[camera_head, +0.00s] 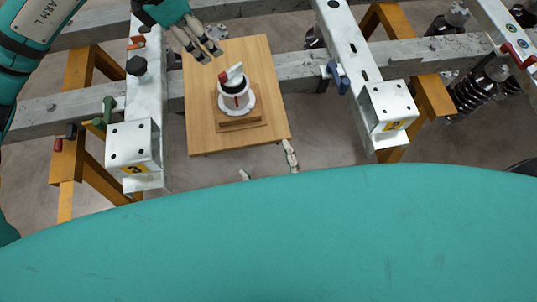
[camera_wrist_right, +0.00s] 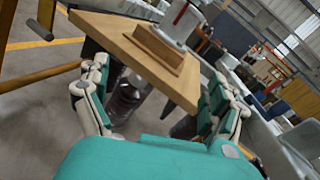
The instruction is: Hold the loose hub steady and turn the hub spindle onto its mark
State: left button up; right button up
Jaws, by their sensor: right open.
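The hub (camera_head: 248,104), a white flanged cylinder with a red line on its side, stands on a stepped wooden block on a small wooden table. The spindle (camera_head: 234,72) is a white bar with red at one end, above the hub's dark top. My left gripper (camera_head: 210,55) is just beyond and left of the hub, its two fingers apart and not touching it. My right gripper (camera_head: 267,165) is open and empty near the table's front edge. In the right wrist view the hub (camera_wrist_right: 180,18) is cut by the top edge, beyond my open fingers (camera_wrist_right: 160,97).
The wooden table (camera_head: 200,120) has free room around the block (camera_head: 240,126). White frame posts (camera_head: 147,95) stand left and right of it (camera_head: 352,50). Grey rails (camera_head: 290,72) run behind the table, on orange trestles (camera_head: 80,160). A blue clamp (camera_head: 338,78) sits at right.

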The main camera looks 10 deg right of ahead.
aim_at(241, 106)
jog(key=w+a+r+m, duration=0.1)
jog(key=w, duration=0.4)
jog(key=w+a+r+m, duration=0.1)
jog(key=w, duration=0.5)
jog(key=w+a+r+m, duration=0.1)
jog(key=w+a, duration=0.1)
jog(key=w, duration=0.3)
jog(key=shift+w+a+r+m+t+h, duration=0.1)
jog(key=shift+w+r+m+t+h, duration=0.05)
jog(key=shift+r+m+t+h, duration=0.2)
jog(key=shift+c, duration=0.4)
